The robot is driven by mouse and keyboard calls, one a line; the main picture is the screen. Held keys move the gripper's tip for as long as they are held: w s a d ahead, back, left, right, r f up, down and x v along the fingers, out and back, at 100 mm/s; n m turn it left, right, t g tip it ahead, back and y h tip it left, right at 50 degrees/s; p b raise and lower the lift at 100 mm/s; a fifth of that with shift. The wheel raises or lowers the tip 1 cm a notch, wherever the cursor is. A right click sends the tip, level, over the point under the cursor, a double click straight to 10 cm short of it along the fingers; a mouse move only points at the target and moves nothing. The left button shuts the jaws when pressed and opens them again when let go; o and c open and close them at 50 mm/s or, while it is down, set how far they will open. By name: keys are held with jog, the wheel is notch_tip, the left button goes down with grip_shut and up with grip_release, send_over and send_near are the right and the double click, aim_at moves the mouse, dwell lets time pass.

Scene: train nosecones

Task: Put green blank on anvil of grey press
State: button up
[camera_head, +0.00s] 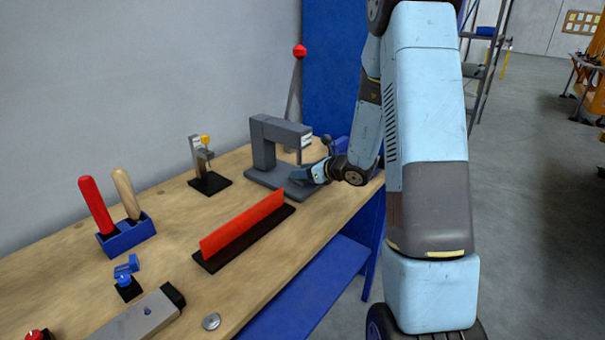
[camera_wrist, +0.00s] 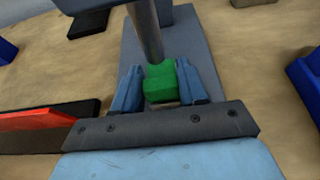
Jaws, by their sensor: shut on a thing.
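The green blank (camera_wrist: 160,84) is a small block between the two blue fingers of my gripper (camera_wrist: 162,88) in the wrist view. The gripper is shut on it, directly over the grey base of the grey press (camera_wrist: 192,50). The press ram, a grey rod, comes down just behind or above the blank; I cannot tell whether they touch. In the head view the grey press (camera_head: 262,145) stands at the back of the bench, with my gripper (camera_head: 302,175) at its base, under its overhanging arm. The blank is hidden there. The anvil is hard to make out beneath the blank.
A red bar on a black base (camera_head: 245,228) lies in front of the press. A small clamp with a yellow knob (camera_head: 205,150) stands to its left. A blue holder with two handles (camera_head: 127,235) is further left. A tall lever with a red ball (camera_head: 299,52) rises behind the press.

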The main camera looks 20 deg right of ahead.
jog(key=shift+f, duration=0.25)
jog(key=shift+f, duration=0.15)
jog(key=o, duration=1)
jog(key=shift+o, duration=0.2)
jog(key=shift+r, duration=0.2)
